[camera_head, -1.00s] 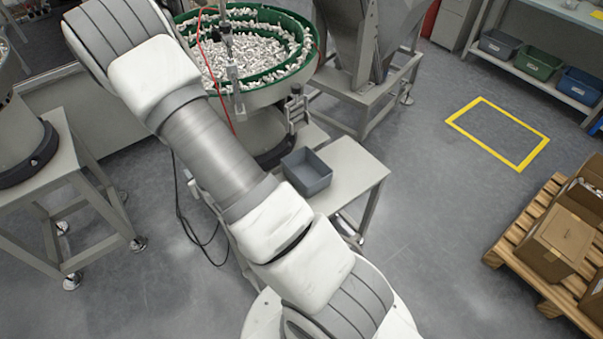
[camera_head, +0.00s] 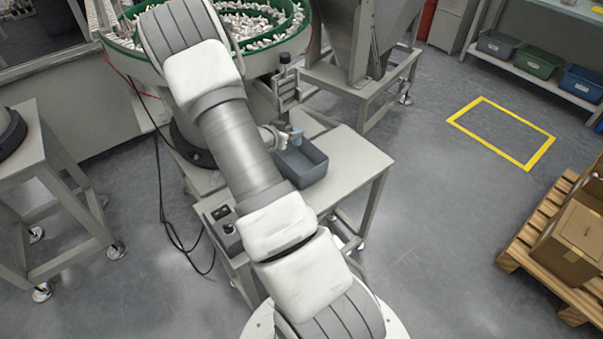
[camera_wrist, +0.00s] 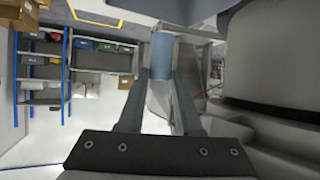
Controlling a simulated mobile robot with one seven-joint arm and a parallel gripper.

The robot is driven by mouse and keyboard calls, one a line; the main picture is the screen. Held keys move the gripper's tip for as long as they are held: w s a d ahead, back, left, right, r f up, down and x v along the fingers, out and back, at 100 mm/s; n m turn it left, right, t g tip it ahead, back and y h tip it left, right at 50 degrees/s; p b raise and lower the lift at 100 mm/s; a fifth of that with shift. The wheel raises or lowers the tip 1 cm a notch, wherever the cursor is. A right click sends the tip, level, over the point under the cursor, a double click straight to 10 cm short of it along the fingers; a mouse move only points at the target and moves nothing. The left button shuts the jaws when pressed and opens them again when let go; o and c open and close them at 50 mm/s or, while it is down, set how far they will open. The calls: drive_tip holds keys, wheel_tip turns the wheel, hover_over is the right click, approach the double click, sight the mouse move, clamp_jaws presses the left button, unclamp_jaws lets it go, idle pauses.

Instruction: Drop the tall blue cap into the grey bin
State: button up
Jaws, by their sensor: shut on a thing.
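The blue cap (camera_wrist: 161,48) is between the two fingers of my gripper (camera_wrist: 162,70) in the wrist view. My gripper is shut on it. In the head view the cap (camera_head: 295,132) shows small beside my arm, with part of my gripper (camera_head: 284,138) next to it. The open grey bin (camera_head: 314,161) stands on the small table. My gripper and the cap are at the bin's back left rim in the picture. How high they are above the rim is hard to tell. My arm hides part of the bin's left side.
A green-rimmed bowl feeder (camera_head: 300,28) full of pale parts stands behind the table (camera_head: 352,160). A metal post (camera_head: 284,82) rises near the gripper. A hopper stand (camera_head: 350,85) is behind right. The table's right part is clear.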

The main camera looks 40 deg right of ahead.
wheel_tip(320, 180, down, 7)
drive_tip(key=d+b, duration=0.1)
drive_tip(key=b, duration=0.4)
drive_tip(key=shift+s+d+m+g, duration=0.15)
drive_tip(key=shift+s+m+g, duration=0.25)
drive_tip(key=o, duration=1)
drive_tip(key=p+v, duration=0.3)
drive_tip(key=v, duration=1.4)
drive_tip(key=shift+a, duration=0.3)
